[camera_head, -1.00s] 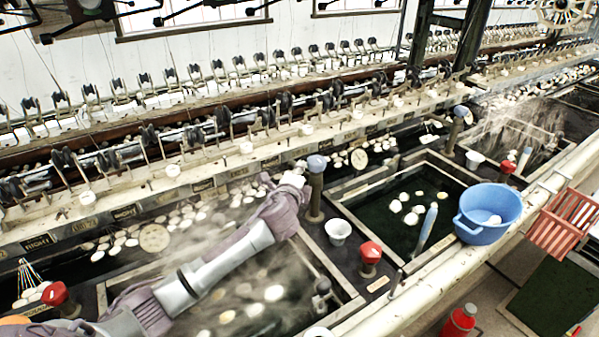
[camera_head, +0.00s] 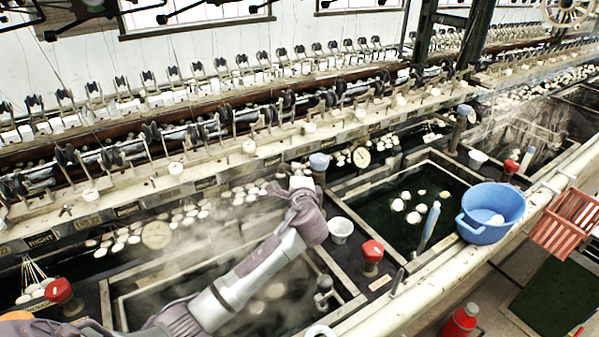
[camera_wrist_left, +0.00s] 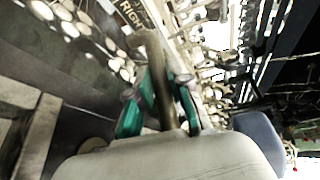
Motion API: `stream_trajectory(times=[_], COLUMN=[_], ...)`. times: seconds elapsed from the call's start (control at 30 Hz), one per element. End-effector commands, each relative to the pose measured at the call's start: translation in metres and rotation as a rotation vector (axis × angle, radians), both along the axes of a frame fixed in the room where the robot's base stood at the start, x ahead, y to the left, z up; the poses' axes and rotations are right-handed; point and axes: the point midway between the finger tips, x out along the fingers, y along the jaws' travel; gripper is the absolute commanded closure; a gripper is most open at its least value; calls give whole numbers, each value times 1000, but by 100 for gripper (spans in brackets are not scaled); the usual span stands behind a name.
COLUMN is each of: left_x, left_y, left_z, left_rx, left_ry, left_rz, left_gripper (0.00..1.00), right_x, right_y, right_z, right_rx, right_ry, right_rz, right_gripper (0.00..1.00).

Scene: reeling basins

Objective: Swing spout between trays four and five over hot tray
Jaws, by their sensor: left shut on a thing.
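My left gripper (camera_head: 302,184) reaches in from the left, over a steaming tray (camera_head: 106,304) with pale cocoons in it. In the left wrist view its teal fingers (camera_wrist_left: 163,92) are shut around a curved bronze-coloured spout (camera_wrist_left: 152,48). In the head view my wrist hides the fingers and the spout. A blue-capped post (camera_head: 319,165) stands just behind the gripper, at the tray's far right corner. The blue cap also shows in the left wrist view (camera_wrist_left: 258,138). A dark tray (camera_head: 428,155) with a few cocoons and no visible steam lies to the right. My right gripper is out of view.
A white cup (camera_head: 340,229) and a red-knobbed valve (camera_head: 372,252) stand between the two trays. Another red knob (camera_head: 60,290) is at the left. A blue basin (camera_head: 490,212) sits on the front rail. The reeling frame with spools (camera_head: 250,148) runs behind.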

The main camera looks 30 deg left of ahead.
Motion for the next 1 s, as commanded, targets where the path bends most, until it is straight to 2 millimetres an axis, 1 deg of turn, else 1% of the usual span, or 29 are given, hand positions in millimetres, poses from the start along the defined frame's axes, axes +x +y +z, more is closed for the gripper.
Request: stream_trajectory(times=[0.1,0.33,0.87,0.9,0.97,1.0], left_x=[-4,-10,-13,-13,-12,-12], left_y=[-1,0,1,1,1,1], left_z=[-1,-1,-1,-1,-1,-1], left_rx=[-3,-2,0,0,0,0], left_ry=[1,1,1,1,1,1], left_rz=[69,159,190,190,190,189], left_gripper=[100,100,100,79,69,62], right_x=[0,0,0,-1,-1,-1], right_y=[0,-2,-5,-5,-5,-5], right_z=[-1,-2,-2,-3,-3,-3], right_rx=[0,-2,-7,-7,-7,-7], right_ry=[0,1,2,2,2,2], right_rz=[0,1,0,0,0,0], right_gripper=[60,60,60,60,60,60])
